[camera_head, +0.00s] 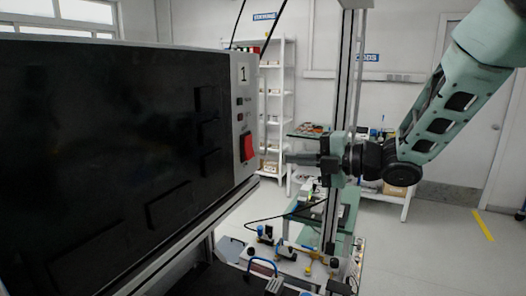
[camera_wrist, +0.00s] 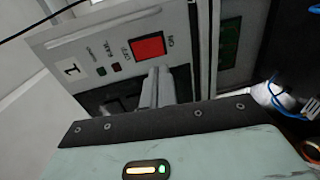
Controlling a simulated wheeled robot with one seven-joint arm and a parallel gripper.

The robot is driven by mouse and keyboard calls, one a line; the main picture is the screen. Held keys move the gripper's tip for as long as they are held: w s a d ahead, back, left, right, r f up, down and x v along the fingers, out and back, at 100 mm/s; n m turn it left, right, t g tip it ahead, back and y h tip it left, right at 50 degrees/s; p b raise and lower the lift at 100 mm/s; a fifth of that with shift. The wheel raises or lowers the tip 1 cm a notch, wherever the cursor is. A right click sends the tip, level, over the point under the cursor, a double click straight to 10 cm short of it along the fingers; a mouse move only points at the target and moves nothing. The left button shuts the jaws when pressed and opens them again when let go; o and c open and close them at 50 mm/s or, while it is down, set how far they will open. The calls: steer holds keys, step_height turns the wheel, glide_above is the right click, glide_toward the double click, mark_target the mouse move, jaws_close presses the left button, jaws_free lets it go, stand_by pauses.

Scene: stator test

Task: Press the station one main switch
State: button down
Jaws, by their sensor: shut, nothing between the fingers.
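The station one box shows a light panel marked "1" (camera_head: 243,85) on its right side. The red main switch (camera_head: 247,147) sits low on that panel. It also shows in the wrist view (camera_wrist: 149,46) as a red rectangle beside the lettering "ON". My gripper (camera_head: 288,157) is to the right of the switch in the head view, pointing left at the panel, with a gap between. In the wrist view the fingers (camera_wrist: 157,75) are together and empty, their tips just below the red switch. Contact with the switch cannot be seen there.
The large black front (camera_head: 100,140) of the box fills the left side. A grey vertical post (camera_head: 345,100) stands behind my gripper. A bench with small tools (camera_head: 280,255) lies below. A white shelf (camera_head: 275,100) and a door (camera_head: 470,130) are behind.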

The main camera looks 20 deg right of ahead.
mark_target(252, 157)
steer(key=p+x, duration=0.3)
steer(key=x, duration=0.5)
steer(key=shift+w+a+p, duration=0.1)
steer(key=shift+p, duration=0.25)
steer(key=shift+w+a+f, duration=0.1)
steer(key=shift+w+a, duration=0.1)
steer(key=shift+w+a+f+b, duration=0.15)
steer(key=shift+f+b, duration=0.05)
steer(key=shift+b, duration=1)
steer(key=shift+r, duration=0.15)
